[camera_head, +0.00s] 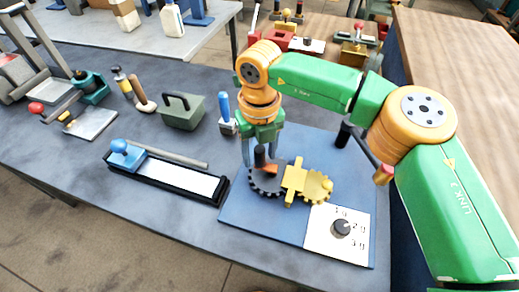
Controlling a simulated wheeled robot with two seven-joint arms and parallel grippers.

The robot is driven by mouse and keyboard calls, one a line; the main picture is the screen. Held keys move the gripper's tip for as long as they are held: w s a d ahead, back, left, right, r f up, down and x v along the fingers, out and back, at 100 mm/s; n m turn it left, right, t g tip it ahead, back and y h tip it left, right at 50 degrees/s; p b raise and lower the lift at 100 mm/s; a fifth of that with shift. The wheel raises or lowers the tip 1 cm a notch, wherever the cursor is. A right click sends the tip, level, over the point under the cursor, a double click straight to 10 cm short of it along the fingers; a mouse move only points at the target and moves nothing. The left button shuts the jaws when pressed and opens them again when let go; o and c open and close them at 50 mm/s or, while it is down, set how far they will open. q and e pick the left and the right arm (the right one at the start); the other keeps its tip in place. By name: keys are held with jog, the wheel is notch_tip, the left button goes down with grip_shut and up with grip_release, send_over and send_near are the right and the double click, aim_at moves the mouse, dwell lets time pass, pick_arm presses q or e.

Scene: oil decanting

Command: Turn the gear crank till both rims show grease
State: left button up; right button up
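A blue base plate (240,210) lies on the table with a dark gear (263,188) and a yellow gear (316,188) side by side. A yellow block (293,180) sits between them, over where they meet. An upright dark brown crank handle (260,156) and a reddish crank arm stand over the dark gear. My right gripper (260,157) points down over the handle, its green fingers apart on either side of it with what looks like a gap. Grease on the rims is too small to make out. My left gripper is out of view.
A white panel with a black dial (341,228) and numbers is at the plate's front right. A black tray with a white strip (170,178) lies left of the plate. A green-grey box (183,111) and a blue-handled tool (226,114) stand behind.

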jog(key=shift+s, duration=0.1)
grip_shut()
